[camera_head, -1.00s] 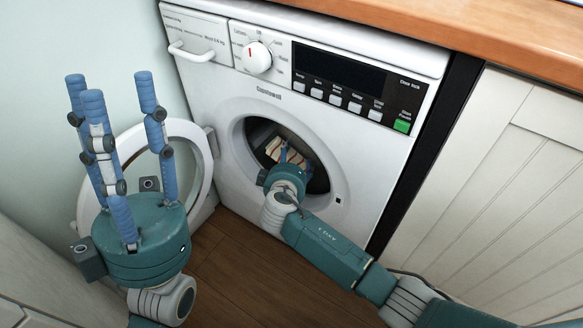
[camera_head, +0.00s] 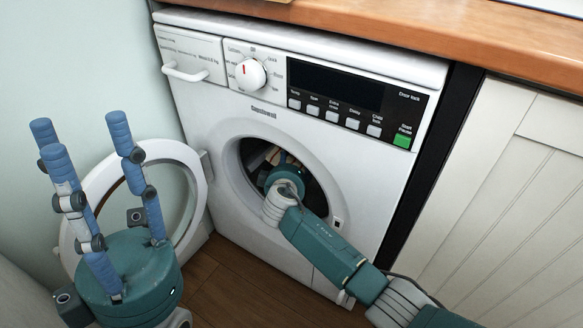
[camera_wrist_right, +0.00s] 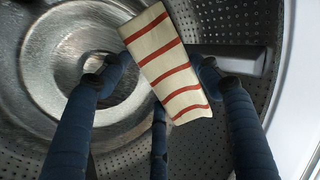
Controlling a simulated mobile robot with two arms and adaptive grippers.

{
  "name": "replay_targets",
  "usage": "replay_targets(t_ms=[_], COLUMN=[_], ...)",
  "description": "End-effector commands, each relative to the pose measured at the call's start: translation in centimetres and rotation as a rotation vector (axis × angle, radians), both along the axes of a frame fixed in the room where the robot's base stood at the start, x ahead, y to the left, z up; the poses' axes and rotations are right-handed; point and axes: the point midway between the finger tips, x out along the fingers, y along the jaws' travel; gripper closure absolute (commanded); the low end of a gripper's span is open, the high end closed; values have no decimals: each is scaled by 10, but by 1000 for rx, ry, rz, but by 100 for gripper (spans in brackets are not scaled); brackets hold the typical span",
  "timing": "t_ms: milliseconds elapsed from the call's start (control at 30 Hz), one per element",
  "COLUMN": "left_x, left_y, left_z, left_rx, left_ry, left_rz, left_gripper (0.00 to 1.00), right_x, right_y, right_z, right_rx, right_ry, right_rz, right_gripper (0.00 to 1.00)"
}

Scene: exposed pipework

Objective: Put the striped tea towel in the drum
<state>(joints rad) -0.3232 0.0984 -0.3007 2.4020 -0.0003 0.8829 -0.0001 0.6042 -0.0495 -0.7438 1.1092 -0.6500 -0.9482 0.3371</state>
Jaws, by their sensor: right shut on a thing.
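The striped tea towel (camera_wrist_right: 168,60) is cream with red stripes, a small folded piece in the right wrist view. My right gripper (camera_wrist_right: 157,88) is shut on it, with fingers on both sides. Towel and fingers are inside the metal drum (camera_wrist_right: 35,65), in front of its back wall. In the head view my right gripper (camera_head: 285,176) reaches through the round drum opening (camera_head: 316,193). Its fingers and most of the towel are hidden there. My left gripper (camera_head: 78,143) is open and empty, fingers pointing up, in front of the open washer door.
The white washing machine (camera_head: 215,120) stands under a wooden worktop (camera_head: 450,45). Its round door (camera_head: 192,165) is swung open to the left, beside the wall. A cream cabinet (camera_head: 490,190) is on the right. Brown floor (camera_head: 225,275) shows in front.

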Motion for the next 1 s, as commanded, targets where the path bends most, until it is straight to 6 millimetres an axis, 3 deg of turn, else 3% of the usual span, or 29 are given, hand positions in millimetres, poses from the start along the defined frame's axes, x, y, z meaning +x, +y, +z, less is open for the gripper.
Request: replay_targets(t_ms=[33,100,133,567,1000], left_x=[0,0,0,-1,-1], left_y=[0,0,0,1,0], left_z=[0,0,0,2,1], left_rx=[0,0,0,-4,-2], left_ry=[0,0,0,-7,-4], left_rz=[0,0,0,2,1], left_gripper=[60,60,60,60,60], right_x=[0,0,0,-8,-77], right_y=[0,0,0,2,15], right_z=[1,0,0,2,34], right_rx=[0,0,0,2,4], right_ry=[-1,-1,-1,-1,0], right_rz=[1,1,1,2,1], right_gripper=[31,17,15,15,15])
